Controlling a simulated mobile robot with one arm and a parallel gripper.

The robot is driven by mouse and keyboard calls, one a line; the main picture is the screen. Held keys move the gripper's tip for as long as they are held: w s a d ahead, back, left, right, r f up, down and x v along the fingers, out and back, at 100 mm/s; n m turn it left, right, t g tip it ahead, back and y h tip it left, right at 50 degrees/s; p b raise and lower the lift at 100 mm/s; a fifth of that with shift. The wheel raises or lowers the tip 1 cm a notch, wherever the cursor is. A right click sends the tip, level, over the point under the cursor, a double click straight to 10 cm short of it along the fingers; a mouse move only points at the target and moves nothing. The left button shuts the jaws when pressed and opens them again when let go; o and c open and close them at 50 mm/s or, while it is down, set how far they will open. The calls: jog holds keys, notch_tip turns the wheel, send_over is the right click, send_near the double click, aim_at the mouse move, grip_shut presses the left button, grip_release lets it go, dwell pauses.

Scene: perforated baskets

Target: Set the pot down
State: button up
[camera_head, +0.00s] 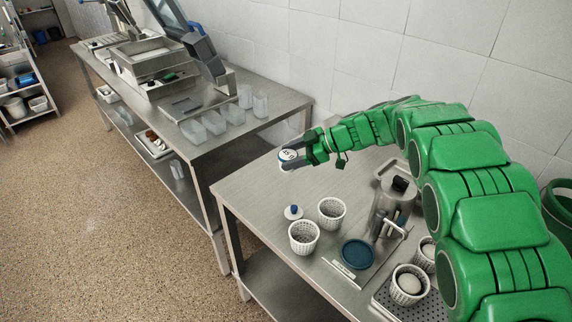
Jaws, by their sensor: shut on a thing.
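My gripper (291,157) is at the far end of the near steel table, at the end of my green arm. It is shut on a small white round pot (286,155) with dark marks on its face. The gripper's dark fingers sit at the pot's side. The pot is over or close to the table's far left edge; I cannot tell whether it touches the top. Its underside is hard to make out.
The near table (258,190) is bare around the gripper. Toward its front stand two empty perforated baskets (304,237), a blue-knobbed lid (293,212), a blue disc (357,253) and a metal device (393,205). Filled baskets (407,291) stand lower right. Another table (262,121) holds clear containers (214,122).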

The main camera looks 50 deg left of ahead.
jog(key=shift+w+a+f, duration=0.95)
jog(key=shift+a+f, duration=0.4)
jog(key=shift+w+a+f, duration=0.95)
jog(key=shift+a+f, duration=0.4)
jog(key=shift+w+a+f, duration=0.95)
jog(key=shift+a+f, duration=0.4)
jog(key=shift+f, duration=1.55)
jog(key=shift+f, duration=0.15)
jog(key=o, duration=1.2)
jog(key=shift+c, duration=0.2)
jog(key=shift+w+d+r, duration=0.1)
jog(key=shift+w+r, duration=0.05)
jog(key=shift+r, duration=0.15)
jog(key=v, duration=1.1)
jog(key=shift+w+d, duration=0.2)
